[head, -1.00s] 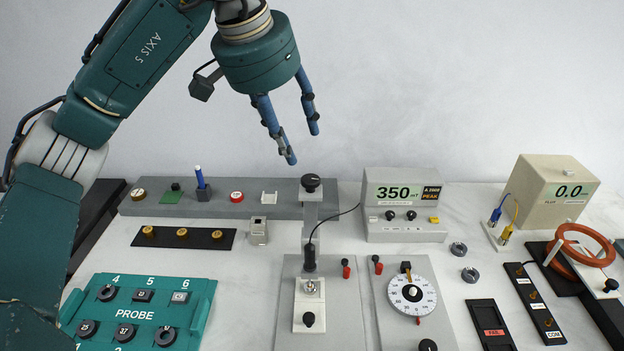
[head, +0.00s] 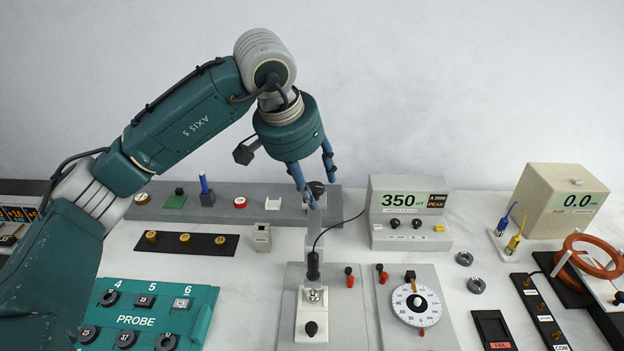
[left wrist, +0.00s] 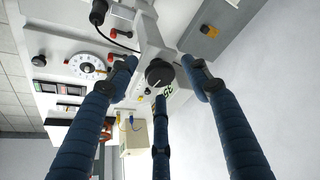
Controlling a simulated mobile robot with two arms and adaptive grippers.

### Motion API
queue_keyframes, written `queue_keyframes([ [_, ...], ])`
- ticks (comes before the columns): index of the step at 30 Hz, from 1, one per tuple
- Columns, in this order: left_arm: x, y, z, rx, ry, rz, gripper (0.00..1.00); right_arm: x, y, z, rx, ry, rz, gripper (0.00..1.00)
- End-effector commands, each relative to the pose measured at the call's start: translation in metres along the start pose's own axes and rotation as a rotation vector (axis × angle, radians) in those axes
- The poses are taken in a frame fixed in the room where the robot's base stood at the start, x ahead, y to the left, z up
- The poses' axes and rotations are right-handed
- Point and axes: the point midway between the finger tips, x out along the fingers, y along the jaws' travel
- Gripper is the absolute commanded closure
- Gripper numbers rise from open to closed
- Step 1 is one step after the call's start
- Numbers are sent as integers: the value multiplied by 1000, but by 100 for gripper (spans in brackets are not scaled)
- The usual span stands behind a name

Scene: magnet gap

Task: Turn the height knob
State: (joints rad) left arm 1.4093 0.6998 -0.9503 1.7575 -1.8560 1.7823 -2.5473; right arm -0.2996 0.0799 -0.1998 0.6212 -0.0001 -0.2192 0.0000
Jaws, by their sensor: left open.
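The black height knob (head: 317,187) sits on top of the grey post at the right end of the long grey bar, partly hidden behind my left fingers in the head view. My left gripper (head: 321,193) points down over it with blue fingers spread. In the left wrist view the round black knob (left wrist: 160,72) lies between the open fingertips (left wrist: 158,70), with no finger visibly closed on it. I cannot tell whether any finger touches it. My right gripper is not in view.
A meter reading 350 (head: 407,235) stands just right of the post. A black probe (head: 313,266) with a cable stands in front of it. The long grey bar (head: 270,217) carries small parts to the left. A teal probe tray (head: 205,303) lies front left.

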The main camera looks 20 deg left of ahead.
Motion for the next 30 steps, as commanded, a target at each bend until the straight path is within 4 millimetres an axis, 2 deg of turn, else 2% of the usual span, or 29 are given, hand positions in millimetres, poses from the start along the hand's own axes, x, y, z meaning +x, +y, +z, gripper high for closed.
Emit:
queue_keyframes([
  [6,1,0,0,0,0,0,51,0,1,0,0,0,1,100],
  [8,0,0,0,0,0,0,61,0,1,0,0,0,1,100],
  [13,0,0,0,0,0,0,95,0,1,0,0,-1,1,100],
  [23,0,1,-1,-30,3,-13,96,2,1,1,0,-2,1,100],
  [30,-1,2,-2,-147,6,-63,96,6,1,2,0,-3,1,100],
])
